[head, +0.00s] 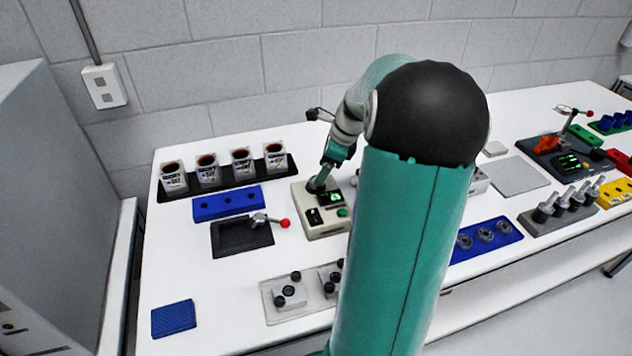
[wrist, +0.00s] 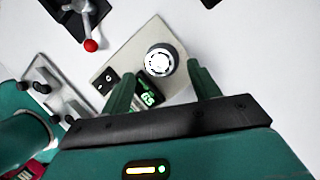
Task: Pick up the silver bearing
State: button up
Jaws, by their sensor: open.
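A round silver-white part with a dark ring of slots (wrist: 160,61), which looks like the silver bearing, sits on a beige device (wrist: 128,60) with a green-lit display. My gripper (wrist: 161,70) is open, its two dark green fingers on either side of this part in the wrist view, with visible gaps to both. In the head view my gripper (head: 325,172) is over the back left of the beige device (head: 336,227). The part is not clear there. Several grey rings (head: 486,235) sit in a blue tray at the right.
A dark tray with a red-knobbed lever (head: 233,240) is left of the device. Behind stand a blue block (head: 228,203) and several labelled cups (head: 207,169). Grey fixtures (head: 288,296) lie in front.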

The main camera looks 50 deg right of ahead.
jog(key=x, duration=0.3)
jog(key=c, duration=1.2)
jog(key=shift+o, duration=0.2)
jog(key=shift+r, duration=0.5)
notch_tip(320, 180, up, 2)
jog(key=shift+r, duration=0.1)
jog(key=s+a+r, duration=0.2)
jog(key=s+r, duration=0.7)
jog(key=s, duration=0.5)
jog(key=shift+a+r, duration=0.2)
jog(key=shift+r, duration=0.2)
